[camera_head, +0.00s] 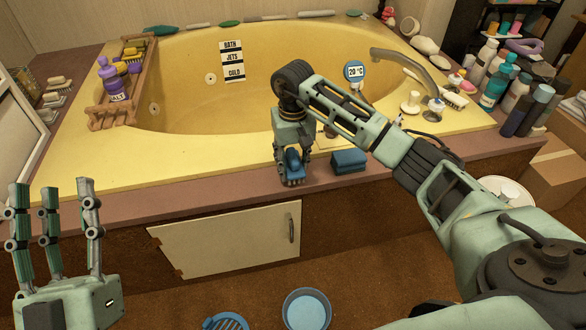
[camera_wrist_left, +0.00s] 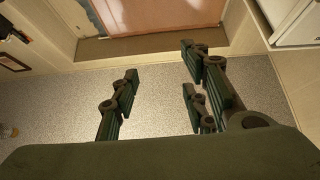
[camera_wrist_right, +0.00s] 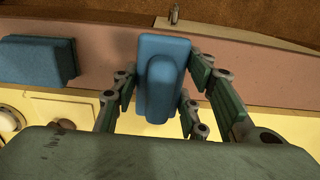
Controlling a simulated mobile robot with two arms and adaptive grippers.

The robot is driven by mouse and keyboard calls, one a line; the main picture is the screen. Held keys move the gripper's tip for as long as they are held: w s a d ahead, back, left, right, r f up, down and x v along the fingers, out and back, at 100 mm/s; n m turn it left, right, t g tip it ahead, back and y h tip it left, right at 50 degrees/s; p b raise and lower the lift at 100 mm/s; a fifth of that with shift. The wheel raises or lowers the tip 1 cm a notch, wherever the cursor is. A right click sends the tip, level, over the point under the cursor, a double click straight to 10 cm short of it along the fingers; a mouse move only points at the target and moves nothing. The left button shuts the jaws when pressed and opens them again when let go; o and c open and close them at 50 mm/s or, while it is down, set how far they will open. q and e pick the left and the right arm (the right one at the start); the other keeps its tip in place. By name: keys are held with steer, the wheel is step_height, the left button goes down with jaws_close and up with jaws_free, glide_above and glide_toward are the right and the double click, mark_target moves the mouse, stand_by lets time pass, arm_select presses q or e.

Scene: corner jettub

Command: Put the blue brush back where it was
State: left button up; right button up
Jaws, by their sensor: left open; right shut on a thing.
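The blue brush (camera_head: 293,160) is between the fingers of my right gripper (camera_head: 292,177), at the front edge of the yellow tub. The right wrist view shows this brush (camera_wrist_right: 163,75) as a blue block with a raised narrower part, and the right gripper (camera_wrist_right: 160,110) has fingers on both sides of it. I cannot tell whether the brush touches the ledge. My left gripper (camera_head: 52,215) is open and empty at the lower left, away from the tub. The left wrist view shows no object between the fingers of this gripper (camera_wrist_left: 165,100).
Another blue block-like thing (camera_head: 349,160) lies on the brownish-pink ledge (camera_head: 225,194), just right of the held brush. A wooden rack (camera_head: 110,117) with a purple bottle spans the tub's left rim. A tap (camera_head: 412,68) and several bottles stand at right. A bucket (camera_head: 307,312) is on the floor.

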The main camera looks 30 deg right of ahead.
steer(key=shift+f, duration=0.85)
arm_select(q)
steer(key=shift+s+a+r+t+h, duration=0.1)
steer(key=shift+s+r+t+h, duration=0.4)
steer(key=shift+s+r+t, duration=0.5)
steer(key=shift+s+r, duration=0.15)
steer(key=shift+r, duration=0.1)
arm_select(e)
steer(key=shift+f, duration=0.1)
steer(key=shift+f, duration=0.1)
steer(key=o, duration=1.1)
arm_select(q)
steer(key=shift+s+r, duration=0.15)
steer(key=shift+r, duration=0.05)
